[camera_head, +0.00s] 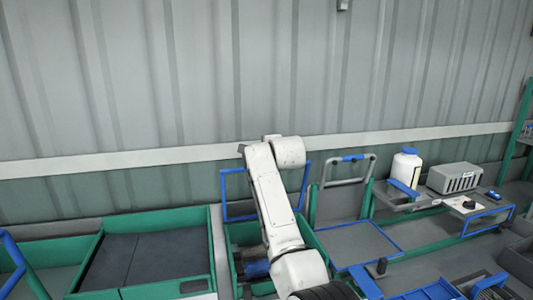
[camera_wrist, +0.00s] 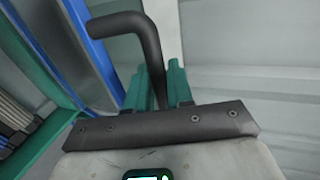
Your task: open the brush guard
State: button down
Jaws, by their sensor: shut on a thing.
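The brush guard (camera_head: 239,171) appears to be the blue-edged frame standing upright at the back of the green brush bin, partly hidden by my arm. A blue roller-like part (camera_head: 257,269) shows low in that bin. In the wrist view, a dark grey bent handle (camera_wrist: 150,40) rises between the green fingers of my gripper (camera_wrist: 161,80), which is shut on it. A blue edge (camera_wrist: 90,45) runs beside the handle on the left. In the head view my arm hides the gripper.
A green-framed bin with dark panels (camera_head: 150,258) lies left. Farther right, a shelf (camera_head: 420,203) holds a white jug (camera_head: 405,166) and a grey vented box (camera_head: 454,178). A corrugated wall (camera_head: 180,80) closes the back.

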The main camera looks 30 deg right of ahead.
jog(key=c, duration=1.2)
grip_release()
jog(key=shift+s, duration=0.15)
jog(key=b+v, duration=0.2)
jog(key=v, duration=0.8)
jog(key=shift+s+a+r+b, duration=0.1)
jog(key=shift+s+b, duration=0.15)
jog(key=shift+b, duration=0.1)
